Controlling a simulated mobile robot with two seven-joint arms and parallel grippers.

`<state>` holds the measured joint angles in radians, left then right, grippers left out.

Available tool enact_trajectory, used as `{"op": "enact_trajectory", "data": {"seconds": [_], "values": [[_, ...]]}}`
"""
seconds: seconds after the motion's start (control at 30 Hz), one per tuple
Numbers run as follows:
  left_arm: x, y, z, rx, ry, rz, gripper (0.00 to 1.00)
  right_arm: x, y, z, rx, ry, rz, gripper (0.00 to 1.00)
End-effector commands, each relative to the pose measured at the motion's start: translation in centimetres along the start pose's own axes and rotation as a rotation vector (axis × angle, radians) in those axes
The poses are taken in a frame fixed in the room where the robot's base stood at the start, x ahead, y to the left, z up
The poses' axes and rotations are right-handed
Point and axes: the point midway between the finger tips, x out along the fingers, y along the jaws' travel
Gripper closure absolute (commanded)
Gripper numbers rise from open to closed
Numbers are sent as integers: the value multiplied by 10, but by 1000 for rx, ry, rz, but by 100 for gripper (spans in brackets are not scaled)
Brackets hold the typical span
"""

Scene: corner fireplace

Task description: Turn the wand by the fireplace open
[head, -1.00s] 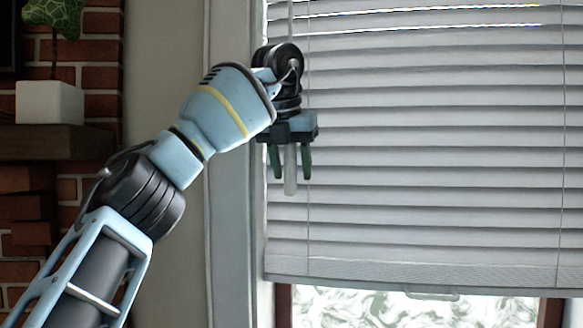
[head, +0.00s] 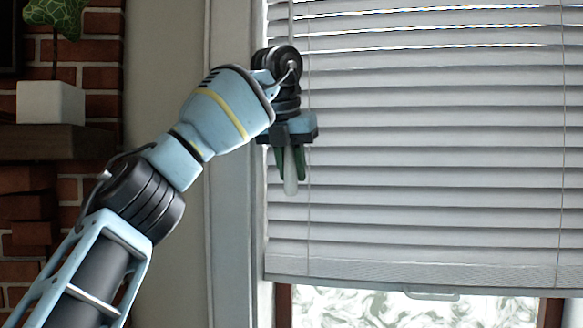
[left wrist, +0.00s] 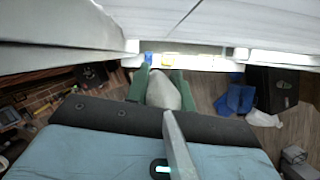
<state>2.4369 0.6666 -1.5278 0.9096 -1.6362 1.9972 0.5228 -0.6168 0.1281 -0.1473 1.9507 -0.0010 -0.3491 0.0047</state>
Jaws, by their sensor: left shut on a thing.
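The wand (head: 291,187) is a pale, thin rod hanging upright in front of the left side of the white window blind (head: 420,190). My left gripper (head: 291,165) points down at the wand's lower end, its green fingers shut on it from both sides. The wand's tip sticks out just below the fingertips. In the left wrist view the pale wand (left wrist: 178,145) runs past the palm to its thicker end between the two green fingers (left wrist: 161,90). My right gripper is in neither view.
The window frame (head: 229,200) stands just left of the wand. A brick fireplace with a dark mantel (head: 60,141), bearing a white plant pot (head: 50,103), is at the far left. Below the blind is a strip of bare window glass (head: 410,308).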

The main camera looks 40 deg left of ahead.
Motion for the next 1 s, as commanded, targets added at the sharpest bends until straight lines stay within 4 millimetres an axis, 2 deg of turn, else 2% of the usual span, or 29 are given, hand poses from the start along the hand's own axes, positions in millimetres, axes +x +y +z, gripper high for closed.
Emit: {"op": "enact_trajectory", "data": {"seconds": [0.27,1.0], "values": [[0,-1,0,156,-1,-66,99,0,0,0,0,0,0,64],[-2,-2,-1,783,-4,-327,99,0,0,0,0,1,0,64]]}}
